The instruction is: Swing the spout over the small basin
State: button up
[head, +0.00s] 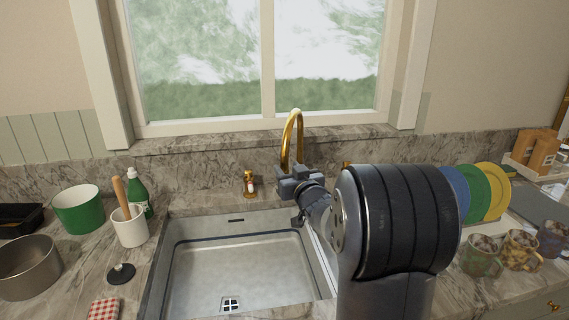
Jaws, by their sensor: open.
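The gold gooseneck spout (292,135) rises behind the sink, in front of the window. Its arch looks nearly edge-on, and its lower part is hidden by my gripper. My gripper (296,178) is open and close to the spout; I cannot tell whether they touch. A wide steel basin (235,265) with a square drain lies to the left of my arm. No separate small basin can be made out; my arm covers the area right of the wide basin's right wall. A small gold piece (346,164) shows just behind my arm, right of the spout.
A gold soap dispenser (249,184) stands behind the basin, left of the spout. A white crock (129,226), green bottle (138,195), green pot (78,209) and steel pot (28,267) stand at left. Coloured plates (486,192) and mugs (482,256) stand at right.

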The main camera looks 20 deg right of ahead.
aim_at(286, 167)
jog(key=shift+w, duration=1.5)
jog(key=shift+c, duration=0.5)
grip_shut()
